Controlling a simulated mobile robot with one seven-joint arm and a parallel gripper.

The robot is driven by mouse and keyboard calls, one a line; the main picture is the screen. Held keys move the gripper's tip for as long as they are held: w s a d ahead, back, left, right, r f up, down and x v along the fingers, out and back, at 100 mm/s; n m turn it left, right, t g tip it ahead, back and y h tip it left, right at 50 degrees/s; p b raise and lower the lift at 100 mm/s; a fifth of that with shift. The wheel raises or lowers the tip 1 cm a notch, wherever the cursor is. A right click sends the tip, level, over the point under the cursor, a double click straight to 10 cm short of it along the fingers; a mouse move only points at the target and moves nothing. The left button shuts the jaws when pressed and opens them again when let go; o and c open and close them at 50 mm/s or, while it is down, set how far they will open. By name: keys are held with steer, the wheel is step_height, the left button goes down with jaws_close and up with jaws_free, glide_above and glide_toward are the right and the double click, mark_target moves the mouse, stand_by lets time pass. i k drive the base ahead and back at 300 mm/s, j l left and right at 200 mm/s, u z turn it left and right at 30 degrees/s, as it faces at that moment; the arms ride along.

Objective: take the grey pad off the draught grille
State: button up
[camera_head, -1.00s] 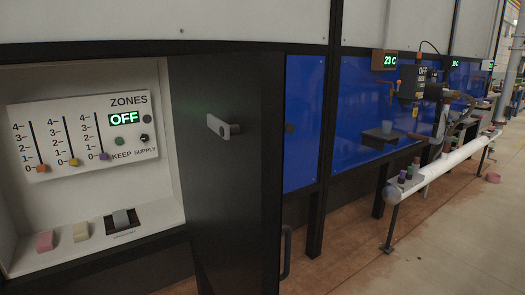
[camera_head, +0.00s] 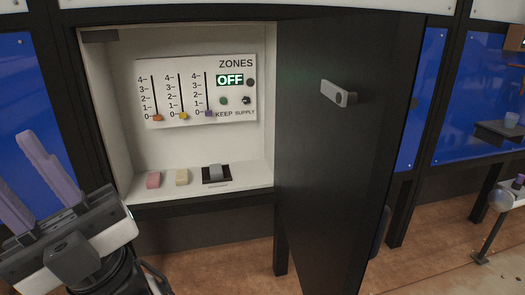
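The grey pad (camera_head: 215,171) lies on the dark draught grille (camera_head: 230,180) on the floor of the open white cabinet. It covers the middle of the grille, whose dark edges show around it. My gripper (camera_head: 38,178) is at the left edge of the view, in front of the cabinet and well left of the pad. Its two pale purple fingers point up and stand apart, with nothing seen between them.
A pink block (camera_head: 153,180) and a cream block (camera_head: 182,177) sit left of the grille. The zones panel (camera_head: 195,90) with sliders reads OFF. The open black door (camera_head: 335,150) bounds the cabinet's right side. The cabinet front is open.

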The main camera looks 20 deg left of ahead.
mark_target(215, 172)
steer(key=i+j, duration=0.15)
steer(key=j, duration=0.2)
steer(key=i+j, duration=0.35)
steer(key=j, duration=0.3)
steer(key=i+j, duration=0.75)
steer(key=j, duration=0.15)
steer(key=i+j, duration=0.1)
steer(key=i, duration=0.2)
